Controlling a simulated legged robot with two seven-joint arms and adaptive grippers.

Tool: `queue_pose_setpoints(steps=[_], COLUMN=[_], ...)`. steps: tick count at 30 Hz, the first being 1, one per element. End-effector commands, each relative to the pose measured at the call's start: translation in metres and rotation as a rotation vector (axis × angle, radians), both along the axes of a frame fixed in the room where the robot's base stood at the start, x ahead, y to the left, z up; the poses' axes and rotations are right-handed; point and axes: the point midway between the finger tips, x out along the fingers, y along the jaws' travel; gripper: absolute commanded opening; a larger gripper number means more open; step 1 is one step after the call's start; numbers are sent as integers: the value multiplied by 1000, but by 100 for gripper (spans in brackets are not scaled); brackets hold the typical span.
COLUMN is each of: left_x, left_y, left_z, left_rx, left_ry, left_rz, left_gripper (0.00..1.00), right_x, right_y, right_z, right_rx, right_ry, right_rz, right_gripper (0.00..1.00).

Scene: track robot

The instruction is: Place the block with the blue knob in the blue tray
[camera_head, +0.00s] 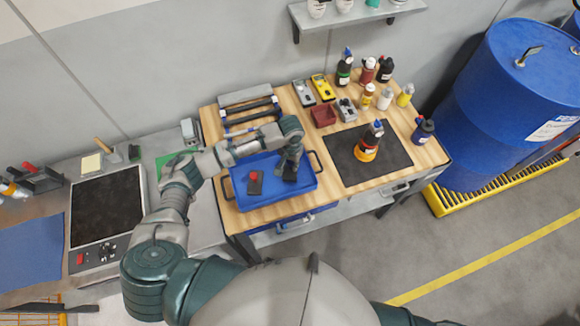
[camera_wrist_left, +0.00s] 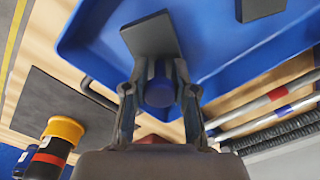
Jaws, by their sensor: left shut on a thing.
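The blue tray (camera_head: 308,184) sits on the wooden workbench; its blue floor fills much of the left wrist view (camera_wrist_left: 215,35). My left gripper (camera_head: 291,168) points down over the right part of the tray. In the left wrist view its fingers (camera_wrist_left: 160,100) are shut around the blue knob (camera_wrist_left: 160,92) of a dark block (camera_wrist_left: 150,36). The block is within the tray's outline; I cannot tell whether it touches the floor. A dark block with a red knob (camera_head: 254,183) lies in the tray's left part. My right gripper is not in view.
A dark mat (camera_head: 345,170) with an orange and black bottle (camera_head: 368,143) is right of the tray. Bars (camera_head: 250,118) lie behind the tray. Several bottles and a red bin (camera_head: 324,115) stand at the back. A hotplate (camera_head: 105,208) is at left.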

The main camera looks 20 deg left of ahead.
Motion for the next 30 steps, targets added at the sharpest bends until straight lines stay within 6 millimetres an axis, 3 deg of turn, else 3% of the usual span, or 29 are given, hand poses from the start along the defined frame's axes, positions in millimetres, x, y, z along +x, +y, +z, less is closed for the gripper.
queue_pose_setpoints(steps=[5, 13, 14, 17, 26, 30], left_x=[0, 0, 0, 0, 0, 1], left_y=[1, 0, 0, 0, 0, 0], left_z=[-24, -26, -27, -27, -26, -13], left_rx=[0, 1, 1, 1, 1, 0], left_ry=[-1, -1, 1, 1, 1, -1], left_rz=[0, -1, -1, -1, 0, -1], left_gripper=[0, 0, 29, 51, 51, 51], right_x=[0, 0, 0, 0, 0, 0], right_y=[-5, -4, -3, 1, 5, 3], right_z=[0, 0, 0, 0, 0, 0], right_rx=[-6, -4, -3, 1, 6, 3], right_ry=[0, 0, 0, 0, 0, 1], right_rz=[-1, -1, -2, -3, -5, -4], right_gripper=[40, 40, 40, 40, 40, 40])
